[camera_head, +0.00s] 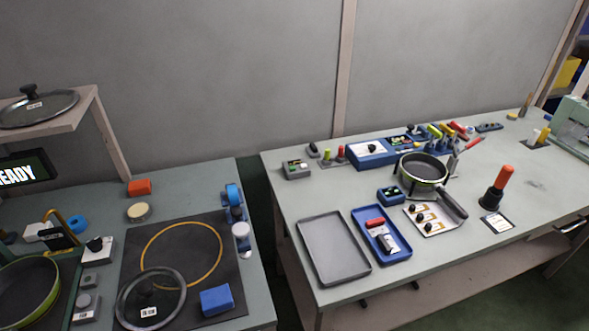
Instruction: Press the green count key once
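A small grey box (297,170) with a green patch on its top stands at the left back of the right-hand table. A small blue box (390,194) with green and dark marks on top stands left of the black pan (424,169). Both are too small to tell which carries the green count key, and I cannot read any lettering on them. Neither of my grippers shows in the head view.
A grey tray (320,271) and a blue tray (401,249) lie at the right table's front left. A gap separates it from the left table, which holds a glass lid (134,312) and a blue block (216,299). A dark sign (22,172) reads "READY". The right table's middle right is mostly clear.

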